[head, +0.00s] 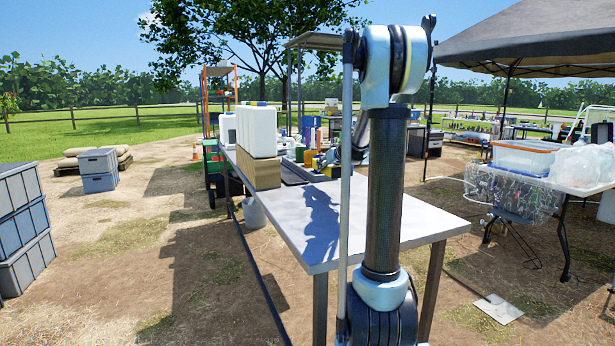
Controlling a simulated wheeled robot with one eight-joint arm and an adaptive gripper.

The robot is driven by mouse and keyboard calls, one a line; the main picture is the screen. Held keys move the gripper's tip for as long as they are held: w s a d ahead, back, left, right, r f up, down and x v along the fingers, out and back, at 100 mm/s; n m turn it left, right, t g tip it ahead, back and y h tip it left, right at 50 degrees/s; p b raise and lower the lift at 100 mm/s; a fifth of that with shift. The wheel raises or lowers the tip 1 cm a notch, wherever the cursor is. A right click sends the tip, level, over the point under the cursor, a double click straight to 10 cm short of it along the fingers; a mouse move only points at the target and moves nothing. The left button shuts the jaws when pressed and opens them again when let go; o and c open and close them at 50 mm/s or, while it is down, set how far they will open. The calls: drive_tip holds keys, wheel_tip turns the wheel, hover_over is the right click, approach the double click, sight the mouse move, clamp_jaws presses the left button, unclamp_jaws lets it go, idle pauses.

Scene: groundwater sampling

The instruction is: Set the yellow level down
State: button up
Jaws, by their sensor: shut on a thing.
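My arm stands large in the front of the head view and hides part of the table behind it. Beyond its upright link, my gripper (334,158) shows small and partly hidden over the far part of the table. It is shut on a small yellow thing, which looks like the yellow level (327,161). The level's ends, and whether it touches the table (290,215), cannot be made out.
A white jug (262,130) stands on a cardboard box (258,170) at the table's left edge. Several bottles and small items crowd the far end. The near tabletop is clear, with my arm's shadow on it. A clear bin (522,158) sits on another table at right.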

sight(326, 190)
drive_tip(key=shift+f, duration=3.9)
drive_tip(key=o, duration=1.1)
drive_tip(key=shift+o, duration=0.5)
